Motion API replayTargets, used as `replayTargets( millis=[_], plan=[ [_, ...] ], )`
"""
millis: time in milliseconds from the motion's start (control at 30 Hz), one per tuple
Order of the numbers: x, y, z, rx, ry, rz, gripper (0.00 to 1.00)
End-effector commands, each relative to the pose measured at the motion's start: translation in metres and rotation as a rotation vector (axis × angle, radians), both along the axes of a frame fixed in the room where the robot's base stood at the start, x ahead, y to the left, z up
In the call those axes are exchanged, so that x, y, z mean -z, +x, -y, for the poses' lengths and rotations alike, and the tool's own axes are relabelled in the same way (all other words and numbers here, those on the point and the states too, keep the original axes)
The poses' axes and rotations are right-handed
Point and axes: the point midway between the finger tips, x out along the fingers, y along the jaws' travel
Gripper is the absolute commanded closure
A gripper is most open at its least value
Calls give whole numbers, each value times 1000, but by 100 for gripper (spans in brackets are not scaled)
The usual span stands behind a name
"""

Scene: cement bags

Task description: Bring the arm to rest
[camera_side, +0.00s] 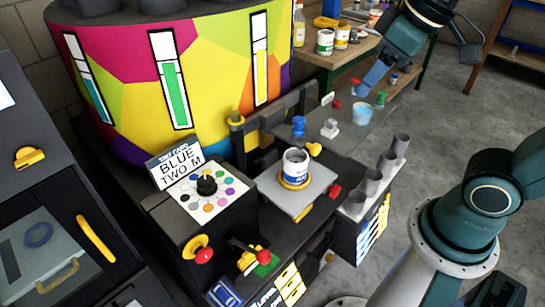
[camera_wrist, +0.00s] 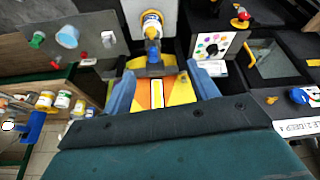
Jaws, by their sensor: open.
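My gripper (camera_side: 364,86) hangs at the upper right of the side view, high over the far end of the dark bench. Its blue fingers point down and to the left. In the wrist view my gripper (camera_wrist: 163,72) shows two blue fingers spread well apart, with nothing held between them. The colourful drum (camera_wrist: 180,90) shows beyond that gap. My teal arm comes in from the right of the side view, and its middle part lies partly outside the picture.
A white paint can (camera_side: 295,163) stands on a grey plate (camera_side: 316,190). Left of it is a dial panel (camera_side: 207,188) under a sign reading "BLUE TWO M". Grey cups (camera_side: 372,181) line the bench's right edge. A wooden table (camera_side: 345,60) stands behind; grey floor (camera_side: 445,110) lies open.

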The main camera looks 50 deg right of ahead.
Motion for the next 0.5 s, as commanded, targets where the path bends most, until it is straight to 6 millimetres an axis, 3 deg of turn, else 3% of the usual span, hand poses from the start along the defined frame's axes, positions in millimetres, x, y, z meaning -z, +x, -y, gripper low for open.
replayTargets(
  millis=[200, 500],
  plan=[
    [14, -37, 14, 101, 25, 56, 41],
    [25, -55, 19, 155, 40, 84, 41]
  ],
)
